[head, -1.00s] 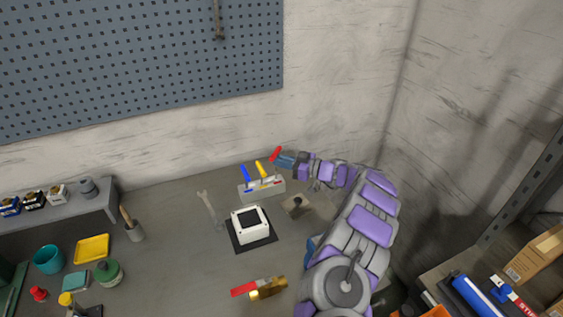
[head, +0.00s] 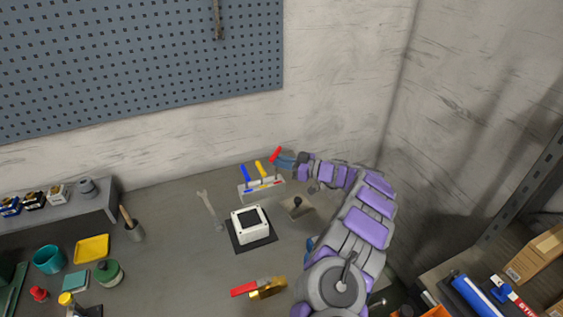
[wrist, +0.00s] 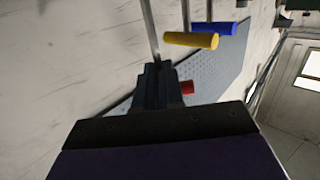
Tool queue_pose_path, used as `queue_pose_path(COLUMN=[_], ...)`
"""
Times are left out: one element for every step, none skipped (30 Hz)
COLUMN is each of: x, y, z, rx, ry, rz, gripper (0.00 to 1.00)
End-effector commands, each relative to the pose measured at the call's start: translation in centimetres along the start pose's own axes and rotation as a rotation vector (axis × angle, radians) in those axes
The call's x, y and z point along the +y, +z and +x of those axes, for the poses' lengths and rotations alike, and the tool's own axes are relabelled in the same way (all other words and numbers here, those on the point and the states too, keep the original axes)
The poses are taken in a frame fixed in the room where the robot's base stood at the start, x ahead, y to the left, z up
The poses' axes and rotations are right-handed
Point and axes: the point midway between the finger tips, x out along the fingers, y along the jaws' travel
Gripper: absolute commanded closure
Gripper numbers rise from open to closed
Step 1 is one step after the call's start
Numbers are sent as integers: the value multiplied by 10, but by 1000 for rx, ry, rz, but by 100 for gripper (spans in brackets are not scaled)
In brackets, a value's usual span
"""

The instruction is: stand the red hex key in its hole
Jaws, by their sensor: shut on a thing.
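The red hex key (head: 276,154) is held by my gripper (head: 284,160), which is shut on it above the right end of the grey holder block (head: 262,189). Its red handle tilts up; in the wrist view only a bit of red (wrist: 187,88) shows beside the jaws. A blue hex key (head: 246,175) and a yellow hex key (head: 262,170) stand in the block to the left; their handles also show in the wrist view, blue (wrist: 214,28) and yellow (wrist: 191,40). I cannot tell whether the red key's tip is in its hole.
A white framed box on a dark mat (head: 250,225) lies in front of the block, with a wrench (head: 208,208) to its left. A small joystick-like stand (head: 297,206) is at the right. A red-handled hammer (head: 259,289) lies nearer. The wall is close behind.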

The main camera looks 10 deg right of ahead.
Motion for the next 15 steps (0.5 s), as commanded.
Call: queue_pose_path(x=[0, 0, 0, 0, 0, 0, 0, 0, 0, 0, 0, 0, 0, 0, 0], y=[1, 2, 3, 4, 5, 6, 6, 7, 8, 8, 9, 10, 11, 11, 12], z=[0, 0, 0, 0, 0, 0, 1, 1, 1, 1, 1, 1, 1, 1, 1], rx=[0, 0, 0, 0, 0, 0, 0, 0, 0, 0, 0, 0, 0, 0, 0], ry=[0, 0, 0, 0, 0, 0, -1, -1, -1, -1, -1, -1, -1, -1, -1], rz=[0, 1, 0, 1, 1, 1, 1, 1, 1, 1, 1, 0, 0, 0, 0], gripper=[100, 100, 100, 100, 100, 100, 100, 100, 100, 100, 100, 100, 100, 100, 100])
